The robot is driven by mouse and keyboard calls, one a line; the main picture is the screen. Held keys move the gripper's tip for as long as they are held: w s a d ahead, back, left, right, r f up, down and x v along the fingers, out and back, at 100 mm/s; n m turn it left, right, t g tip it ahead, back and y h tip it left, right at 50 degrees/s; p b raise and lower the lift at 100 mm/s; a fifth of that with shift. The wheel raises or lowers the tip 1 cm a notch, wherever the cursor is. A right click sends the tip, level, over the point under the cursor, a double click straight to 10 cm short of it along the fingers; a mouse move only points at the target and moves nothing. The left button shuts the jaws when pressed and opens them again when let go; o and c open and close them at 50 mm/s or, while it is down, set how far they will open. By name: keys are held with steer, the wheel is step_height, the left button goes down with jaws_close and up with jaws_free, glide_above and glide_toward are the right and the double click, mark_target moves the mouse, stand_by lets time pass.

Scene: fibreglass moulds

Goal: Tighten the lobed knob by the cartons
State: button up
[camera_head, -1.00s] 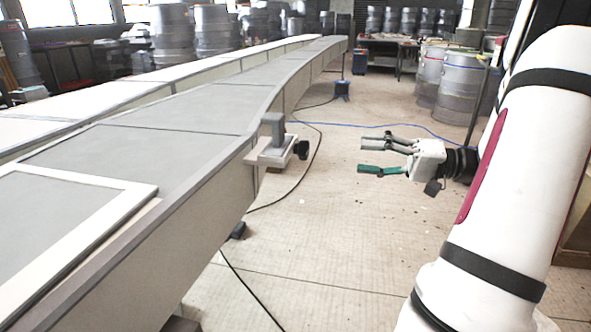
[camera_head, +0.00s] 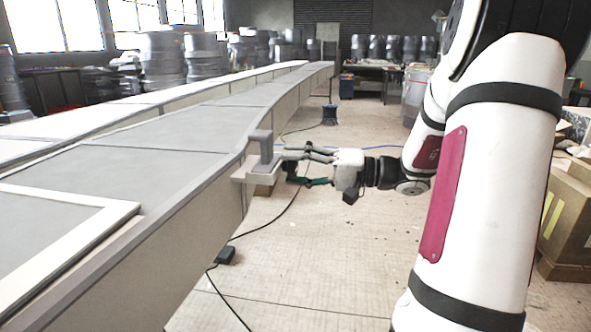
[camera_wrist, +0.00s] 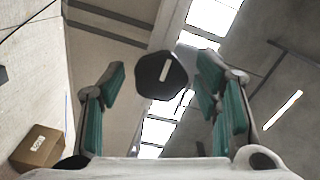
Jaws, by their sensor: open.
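The dark lobed knob (camera_head: 290,167) sticks out from a grey clamp-like fixture (camera_head: 260,148) on the edge of the long mould. In the wrist view the knob (camera_wrist: 162,75) is seen face-on, with a white bar mark on its front. My gripper (camera_head: 308,168) is open, pointing left at the knob, which lies close to or between its fingertips. In the wrist view the green-padded fingers of my gripper (camera_wrist: 161,80) stand on either side of the knob, with gaps showing. Whether the fingertips reach past the knob cannot be told.
The long grey mould (camera_head: 150,150) runs away on the left. Cardboard cartons (camera_head: 572,215) stand at the right, and a carton (camera_wrist: 38,147) shows at lower left in the wrist view.

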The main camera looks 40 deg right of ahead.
steer(key=c, duration=1.1)
steer(key=shift+c, duration=0.2)
